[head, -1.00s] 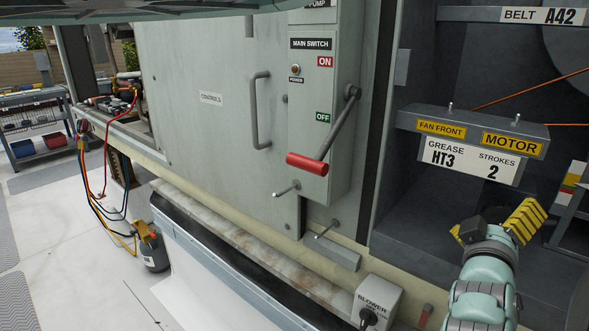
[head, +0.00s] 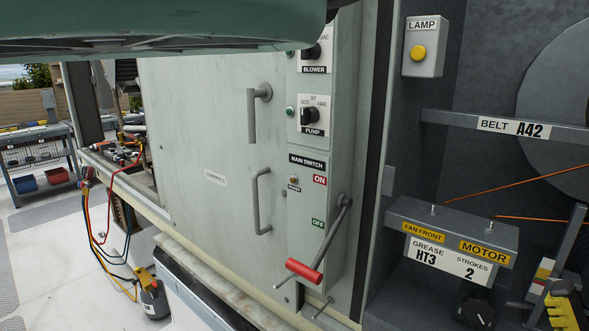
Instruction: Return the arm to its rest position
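The rest of the gripper and the arm are out of view or hidden, and whether the fingers are open or shut does not show. I see nothing held. The main switch lever (head: 325,243) slants down to the left, and its red handle (head: 303,271) sits below the OFF label.
A teal overhead part crosses the top left. The grey cabinet door (head: 215,150) has two handles. A slanted grey bar (head: 565,245) stands at the right.

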